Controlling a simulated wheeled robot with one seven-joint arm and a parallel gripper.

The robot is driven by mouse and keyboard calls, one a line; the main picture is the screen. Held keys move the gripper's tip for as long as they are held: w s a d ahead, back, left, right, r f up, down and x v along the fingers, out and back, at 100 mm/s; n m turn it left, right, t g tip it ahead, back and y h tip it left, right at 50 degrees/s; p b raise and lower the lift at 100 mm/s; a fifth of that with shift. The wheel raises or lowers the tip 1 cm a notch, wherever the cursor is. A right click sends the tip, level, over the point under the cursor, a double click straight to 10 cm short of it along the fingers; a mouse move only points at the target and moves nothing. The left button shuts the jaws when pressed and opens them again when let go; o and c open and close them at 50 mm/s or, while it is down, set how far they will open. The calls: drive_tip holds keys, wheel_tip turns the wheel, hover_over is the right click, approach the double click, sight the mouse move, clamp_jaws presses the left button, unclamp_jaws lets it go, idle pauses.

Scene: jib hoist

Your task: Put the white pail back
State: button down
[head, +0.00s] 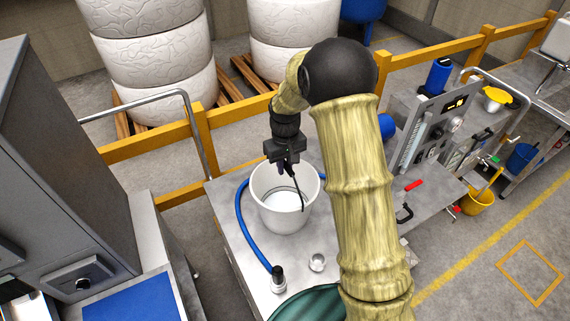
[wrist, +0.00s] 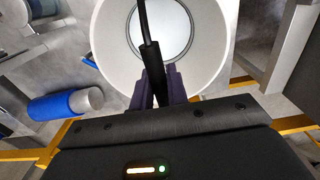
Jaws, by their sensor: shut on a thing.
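The white pail (head: 268,213) is upright over the grey bench top (head: 238,243) in the head view. I cannot tell whether its base touches the bench. My gripper (head: 285,166) is above the pail's back rim, pointing down. In the wrist view the purple fingertips (wrist: 160,88) are shut on the black handle grip (wrist: 153,68) of the pail. A dark rod runs on from the grip over the pail's mouth. The white pail (wrist: 108,45) fills the top middle of the wrist view, with a pale round bottom inside.
A blue hose (head: 246,238) curves along the bench left of the pail, ending at a black fitting (head: 278,278). A small clear cup (head: 317,262) stands in front. An instrument panel (head: 432,135) stands at right. A yellow rail (head: 150,145) runs behind the bench.

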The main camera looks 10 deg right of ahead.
drive_tip(key=c, duration=1.4)
unclamp_jaws()
drive_tip(key=shift+f, duration=0.1)
wheel_tip(320, 180, up, 12)
drive_tip(key=b, duration=0.4)
drive_tip(key=s+d+f+m+t, duration=0.1)
drive_tip(key=s+d+f, duration=0.1)
drive_tip(key=s, duration=0.5)
drive_tip(key=s+d+f+m, duration=0.2)
drive_tip(key=s+d, duration=0.2)
drive_tip(key=s, duration=0.3)
drive_tip(key=s+d+f+m+t, duration=0.1)
drive_tip(key=s+d+f, duration=0.2)
drive_tip(key=s, duration=0.3)
drive_tip(key=shift+s+d+m+t, duration=0.1)
drive_tip(key=shift+s+m+t, duration=0.2)
drive_tip(key=shift+s, duration=0.1)
